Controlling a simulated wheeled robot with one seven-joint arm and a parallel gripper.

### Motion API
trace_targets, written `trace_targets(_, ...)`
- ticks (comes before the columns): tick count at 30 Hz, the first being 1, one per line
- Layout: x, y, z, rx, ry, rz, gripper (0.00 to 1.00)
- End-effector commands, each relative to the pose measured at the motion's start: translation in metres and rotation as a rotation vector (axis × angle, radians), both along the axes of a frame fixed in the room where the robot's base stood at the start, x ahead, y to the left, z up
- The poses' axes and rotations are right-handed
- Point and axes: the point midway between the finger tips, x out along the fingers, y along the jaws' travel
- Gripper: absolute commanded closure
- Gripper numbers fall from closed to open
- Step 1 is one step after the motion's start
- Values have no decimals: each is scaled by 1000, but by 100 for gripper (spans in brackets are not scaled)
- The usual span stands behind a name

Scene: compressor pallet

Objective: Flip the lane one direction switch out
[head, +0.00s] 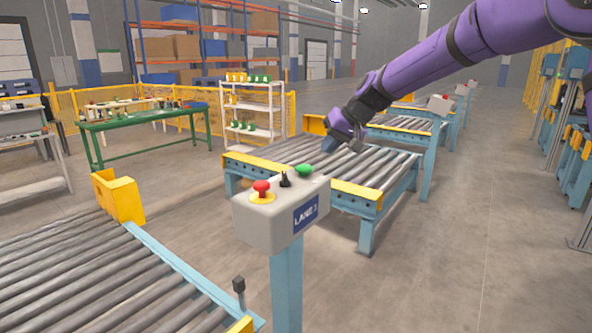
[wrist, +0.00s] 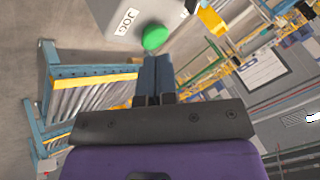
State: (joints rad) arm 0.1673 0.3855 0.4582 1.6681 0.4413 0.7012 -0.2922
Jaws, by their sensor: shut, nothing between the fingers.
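The lane one control box (head: 282,215) is a grey box on a blue post, with a "LANE 1" label on its side. On its top, a small black switch (head: 285,180) stands between a red mushroom button (head: 262,188) and a green button (head: 304,170). My gripper (head: 329,146) is shut and empty, beyond the box and above the roller conveyor in the head view. In the wrist view, the shut blue-grey fingers (wrist: 154,68) appear just below the green button (wrist: 154,38) of a grey box marked "JOG". The switch cannot be clearly made out there.
A roller conveyor (head: 375,165) with yellow end rails lies behind the box, and another conveyor (head: 80,275) fills the lower left. A short black-topped post (head: 239,287) stands at its edge. A green table (head: 140,122) and white shelf (head: 251,110) stand farther back. Open floor lies at right.

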Motion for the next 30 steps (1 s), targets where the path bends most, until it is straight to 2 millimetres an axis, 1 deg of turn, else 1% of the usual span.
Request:
trace_targets(5,1,2,-3,0,1,0,100)
trace_targets(8,4,7,-12,0,2,0,100)
trace_targets(23,32,54,-83,0,3,2,100)
trace_targets(24,30,61,-80,-1,-1,4,100)
trace_targets(27,28,74,-80,-1,-1,3,100)
trace_targets(30,27,83,-80,-1,0,1,100)
